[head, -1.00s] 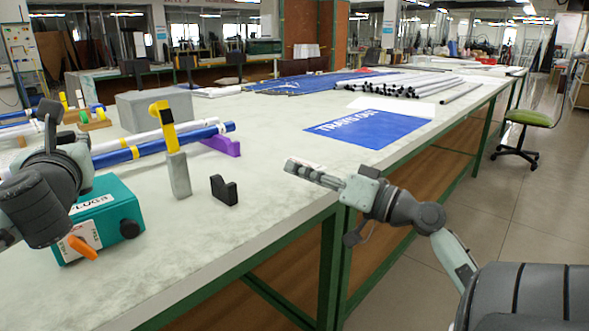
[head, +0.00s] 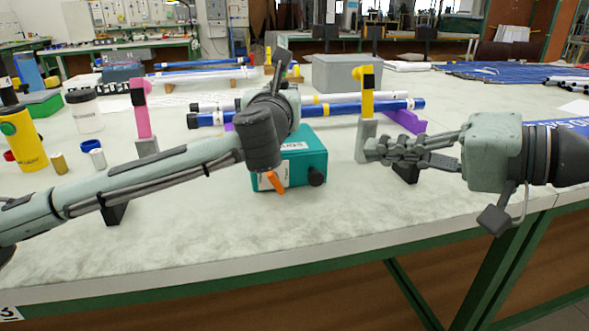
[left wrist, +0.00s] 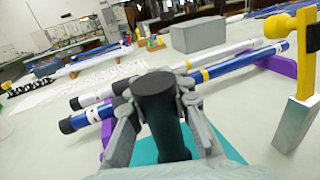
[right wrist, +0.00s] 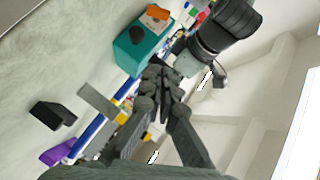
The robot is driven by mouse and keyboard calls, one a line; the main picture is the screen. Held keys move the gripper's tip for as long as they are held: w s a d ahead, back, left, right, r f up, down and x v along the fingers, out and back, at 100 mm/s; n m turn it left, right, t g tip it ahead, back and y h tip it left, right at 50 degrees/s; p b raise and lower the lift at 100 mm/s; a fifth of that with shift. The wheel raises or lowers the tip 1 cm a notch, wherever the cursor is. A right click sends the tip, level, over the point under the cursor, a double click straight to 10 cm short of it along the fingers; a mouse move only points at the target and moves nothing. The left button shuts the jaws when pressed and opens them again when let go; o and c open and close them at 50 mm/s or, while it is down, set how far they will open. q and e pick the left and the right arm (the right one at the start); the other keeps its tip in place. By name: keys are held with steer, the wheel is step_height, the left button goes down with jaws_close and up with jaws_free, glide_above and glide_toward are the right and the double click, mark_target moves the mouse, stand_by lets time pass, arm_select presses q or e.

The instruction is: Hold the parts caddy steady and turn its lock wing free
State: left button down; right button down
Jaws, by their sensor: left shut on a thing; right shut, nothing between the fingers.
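The parts caddy is a teal box (head: 307,167) near the front of the bench, with a white label, a black side knob (head: 317,176) and an orange lock wing (head: 270,182) on its front. The wing points down and slightly right. My left gripper (left wrist: 160,90) is shut on a thick black upright grip (left wrist: 156,95) above the teal box. In the head view my left wrist hides the grip and part of the box. My right gripper (head: 372,150) is shut and empty, right of the caddy and apart from it. The right wrist view also shows caddy (right wrist: 137,48) and orange wing (right wrist: 158,13).
A grey post with a yellow top (head: 367,100) stands behind my right fingertips, and a black block (head: 405,173) lies beneath that gripper. Blue and white tubes (head: 340,110) lie behind the caddy. A pink-topped post (head: 140,110) stands left. The bench front is clear.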

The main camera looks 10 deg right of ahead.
mark_target(275, 182)
steer(key=shift+m+g+h, duration=0.3)
steer(key=shift+m, duration=0.1)
steer(key=x, duration=0.6)
steer(key=s+a+x, duration=0.1)
steer(key=x, duration=0.3)
steer(key=shift+w+a, duration=0.1)
steer(key=shift+a+f, duration=0.5)
steer(key=shift+a, duration=0.4)
steer(key=shift+a+f, duration=0.5)
steer(key=shift+a, duration=0.4)
